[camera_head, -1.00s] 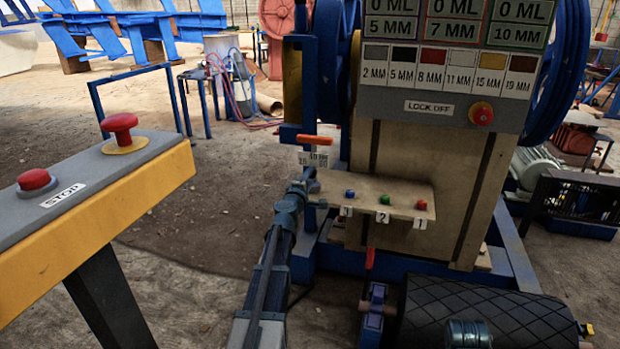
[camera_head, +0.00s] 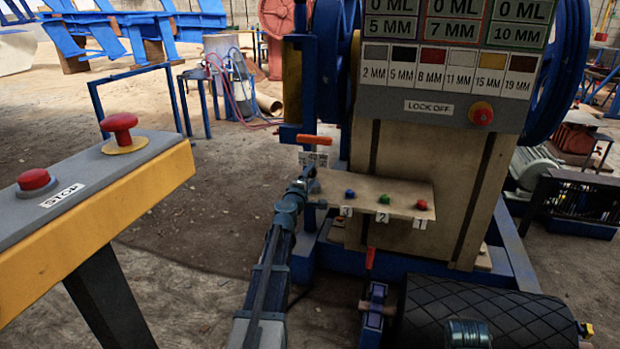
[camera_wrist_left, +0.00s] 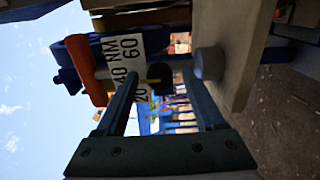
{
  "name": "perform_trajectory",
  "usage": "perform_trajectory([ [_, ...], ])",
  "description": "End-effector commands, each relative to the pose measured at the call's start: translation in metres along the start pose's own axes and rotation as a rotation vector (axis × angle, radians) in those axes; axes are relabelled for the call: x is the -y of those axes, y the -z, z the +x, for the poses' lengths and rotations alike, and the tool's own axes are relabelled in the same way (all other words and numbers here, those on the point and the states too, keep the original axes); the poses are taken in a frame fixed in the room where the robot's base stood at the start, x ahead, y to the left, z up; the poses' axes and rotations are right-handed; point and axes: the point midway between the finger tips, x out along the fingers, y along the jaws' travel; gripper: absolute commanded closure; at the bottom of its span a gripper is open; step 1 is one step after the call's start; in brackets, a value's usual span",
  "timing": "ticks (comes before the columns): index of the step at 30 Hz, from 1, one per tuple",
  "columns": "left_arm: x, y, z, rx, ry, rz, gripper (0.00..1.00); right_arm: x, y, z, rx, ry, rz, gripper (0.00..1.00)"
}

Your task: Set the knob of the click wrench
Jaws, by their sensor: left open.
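The click wrench has an orange handle (camera_head: 314,140) and a white scale plate (camera_head: 314,159) on the blue frame of the crusher. In the left wrist view the plate (camera_wrist_left: 129,52) reads 20, 40 NM and 60, beside the orange handle (camera_wrist_left: 85,70). A dark knob (camera_wrist_left: 160,78) with a yellowish mark appears between my left gripper's fingertips. My left gripper (camera_head: 308,183) is open, just below the plate; its two fingers also show in the left wrist view (camera_wrist_left: 160,72). Whether either finger touches the knob, I cannot tell. My right gripper is not in view.
A beige shelf (camera_head: 400,196) with blue, green and red buttons, tagged 3, 2 and 1, lies right of my left gripper. A grey round piece (camera_wrist_left: 208,63) on a beige board is near one finger. A yellow stop-button stand (camera_head: 120,195) is at left.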

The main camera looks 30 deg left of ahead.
Motion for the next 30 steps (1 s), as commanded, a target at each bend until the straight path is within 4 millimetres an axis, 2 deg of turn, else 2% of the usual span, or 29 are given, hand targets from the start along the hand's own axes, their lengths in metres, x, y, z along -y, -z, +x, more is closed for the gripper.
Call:
perform_trajectory([
  [8,0.0,0.0,-0.017,-0.001,0.0,0.0,0.3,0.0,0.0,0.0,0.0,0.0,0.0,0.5],
  [14,0.0,-0.001,-0.051,0.0,0.0,0.0,0.3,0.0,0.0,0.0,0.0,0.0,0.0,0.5],
  [24,0.0,-0.001,-0.123,-0.001,0.0,0.0,0.3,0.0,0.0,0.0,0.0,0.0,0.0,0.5],
  [30,0.0,0.0,-0.139,-0.001,0.0,0.0,0.3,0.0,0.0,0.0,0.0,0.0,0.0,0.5],
])
